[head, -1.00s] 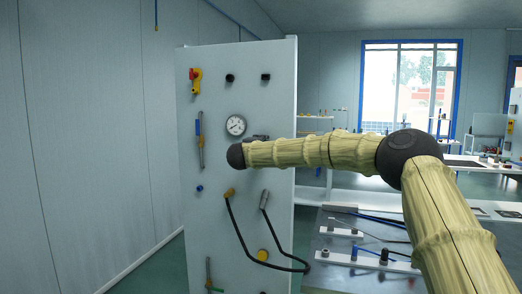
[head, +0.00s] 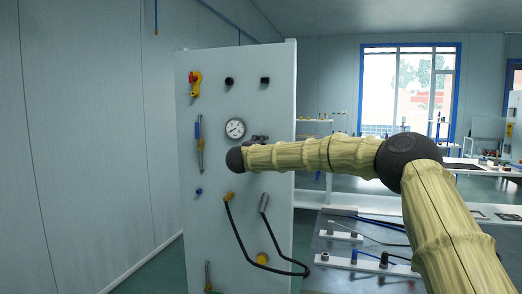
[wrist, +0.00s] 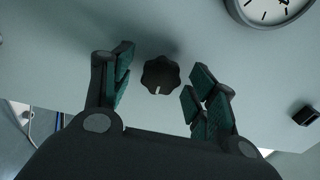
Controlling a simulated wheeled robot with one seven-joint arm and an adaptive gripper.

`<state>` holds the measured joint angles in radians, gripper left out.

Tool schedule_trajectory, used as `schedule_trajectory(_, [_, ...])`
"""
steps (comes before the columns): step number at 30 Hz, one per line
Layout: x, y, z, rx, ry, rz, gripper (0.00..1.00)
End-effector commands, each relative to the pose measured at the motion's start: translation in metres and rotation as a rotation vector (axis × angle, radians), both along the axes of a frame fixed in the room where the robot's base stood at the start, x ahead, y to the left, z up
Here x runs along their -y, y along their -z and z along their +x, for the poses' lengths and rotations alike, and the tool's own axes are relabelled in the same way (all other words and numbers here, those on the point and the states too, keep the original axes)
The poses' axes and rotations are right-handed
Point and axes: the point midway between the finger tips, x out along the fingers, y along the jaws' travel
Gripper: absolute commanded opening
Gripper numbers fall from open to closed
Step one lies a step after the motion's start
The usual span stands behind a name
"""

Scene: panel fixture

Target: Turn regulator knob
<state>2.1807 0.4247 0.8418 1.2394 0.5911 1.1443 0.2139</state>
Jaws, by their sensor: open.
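The regulator knob (wrist: 160,75) is black and lobed, with a white mark at its lower edge in the wrist view. It sits on the pale panel (head: 270,108). My gripper (wrist: 159,64) is open, with one green-padded finger on either side of the knob in that view. Gaps show between the knob and both fingers, so they are not seen to touch it. I cannot tell how far the fingertips are from the panel. In the head view my arm covers the knob, and the gripper is mostly hidden.
A round dial gauge (head: 236,128) is close to my arm's end; it also shows in the wrist view (wrist: 268,8). A black hose (head: 240,245) loops below. A red and yellow switch (head: 195,82) is upper left. A workbench (head: 335,275) stands right of the panel.

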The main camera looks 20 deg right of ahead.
Motion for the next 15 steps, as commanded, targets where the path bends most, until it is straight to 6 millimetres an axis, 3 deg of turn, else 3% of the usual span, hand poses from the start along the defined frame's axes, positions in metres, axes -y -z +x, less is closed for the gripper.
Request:
schedule_trajectory(5, [-0.009,-0.001,-0.013,0.0,-0.001,0.0,0.58])
schedule_trajectory(15, [-0.042,0.0,-0.064,-0.001,-0.001,0.0,0.58])
